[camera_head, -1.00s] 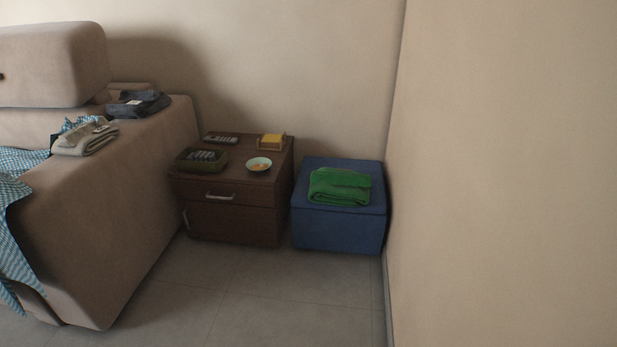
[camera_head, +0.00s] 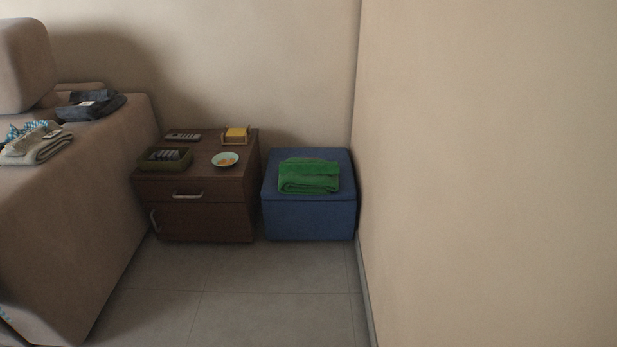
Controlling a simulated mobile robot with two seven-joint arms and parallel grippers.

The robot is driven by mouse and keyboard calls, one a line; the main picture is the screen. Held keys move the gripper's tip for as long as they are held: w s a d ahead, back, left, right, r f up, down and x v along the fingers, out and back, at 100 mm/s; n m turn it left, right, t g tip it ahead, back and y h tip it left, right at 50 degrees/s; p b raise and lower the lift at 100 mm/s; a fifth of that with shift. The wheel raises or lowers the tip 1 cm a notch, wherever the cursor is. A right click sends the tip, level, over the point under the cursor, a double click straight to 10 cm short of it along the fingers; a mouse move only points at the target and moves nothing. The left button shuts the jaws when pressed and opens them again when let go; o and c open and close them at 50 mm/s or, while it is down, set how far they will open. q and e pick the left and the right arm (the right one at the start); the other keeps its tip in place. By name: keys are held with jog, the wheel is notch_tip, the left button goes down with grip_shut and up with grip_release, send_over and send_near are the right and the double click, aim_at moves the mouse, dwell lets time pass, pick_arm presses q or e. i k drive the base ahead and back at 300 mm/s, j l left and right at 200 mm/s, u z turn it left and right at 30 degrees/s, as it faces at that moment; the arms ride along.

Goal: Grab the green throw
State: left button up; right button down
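The green throw (camera_head: 309,177) lies folded on top of the blue box-shaped ottoman (camera_head: 309,218), in the corner by the right wall. It lies flat and nothing covers it. Neither of my grippers shows in the head view.
A dark brown nightstand (camera_head: 205,221) stands left of the ottoman, bearing a green tray (camera_head: 165,158), a bowl (camera_head: 225,159), a remote (camera_head: 183,137) and a yellow note holder (camera_head: 236,134). A beige sofa (camera_head: 75,220) with folded clothes fills the left. The tiled floor (camera_head: 235,290) in front is clear.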

aim_at(297, 175)
jog(key=i+j+z, duration=0.1)
jog(key=j, duration=0.25)
jog(key=i+j+z, duration=0.1)
jog(key=i+j, duration=0.15)
jog(key=j, duration=0.15)
jog(key=i+j+z, duration=0.25)
jog(key=j, duration=0.15)
jog(key=i+j+z, duration=0.2)
jog(key=j, duration=0.2)
jog(key=i+j+z, duration=0.45)
jog(key=i+j, duration=0.3)
jog(key=i, duration=0.1)
